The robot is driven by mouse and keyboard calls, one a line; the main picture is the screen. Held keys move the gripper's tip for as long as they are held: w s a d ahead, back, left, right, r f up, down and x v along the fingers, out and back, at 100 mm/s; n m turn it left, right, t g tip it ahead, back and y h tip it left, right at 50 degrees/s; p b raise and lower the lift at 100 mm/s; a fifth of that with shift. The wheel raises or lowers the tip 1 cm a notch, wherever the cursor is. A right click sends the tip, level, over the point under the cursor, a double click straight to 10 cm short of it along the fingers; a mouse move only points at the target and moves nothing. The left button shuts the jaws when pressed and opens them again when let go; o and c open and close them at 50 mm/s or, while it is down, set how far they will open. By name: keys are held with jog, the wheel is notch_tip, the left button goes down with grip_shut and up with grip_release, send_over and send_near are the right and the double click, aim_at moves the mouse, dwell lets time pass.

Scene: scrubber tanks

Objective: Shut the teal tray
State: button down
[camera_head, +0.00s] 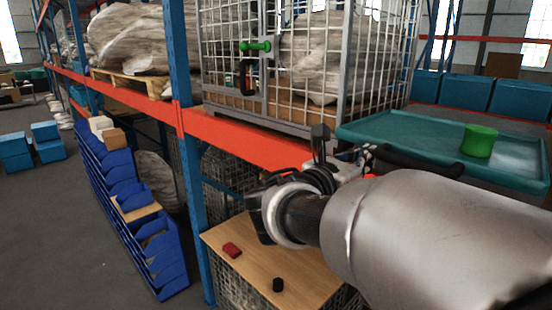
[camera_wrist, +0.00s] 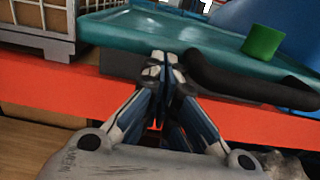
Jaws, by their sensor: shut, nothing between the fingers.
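The teal tray (camera_head: 408,133) is a shallow tray at the right of the head view, on the level of the red shelf beam. It also shows across the top of the wrist view (camera_wrist: 135,32). A black curved handle (camera_wrist: 235,80) runs along its front side. A green cylinder (camera_head: 478,141) stands on the tray. My gripper (camera_wrist: 160,62) is shut and empty, with its fingertips close to the left end of the handle and the tray's front edge. I cannot tell whether they touch. In the head view my arm hides part of the tray's front.
A wire cage (camera_head: 300,60) with a wrapped load stands left of the tray. The red beam (camera_head: 240,137) runs below both. Blue bins (camera_head: 135,215) stand at left.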

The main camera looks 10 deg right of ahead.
jog(key=x, duration=1)
jog(key=shift+w+f, duration=0.1)
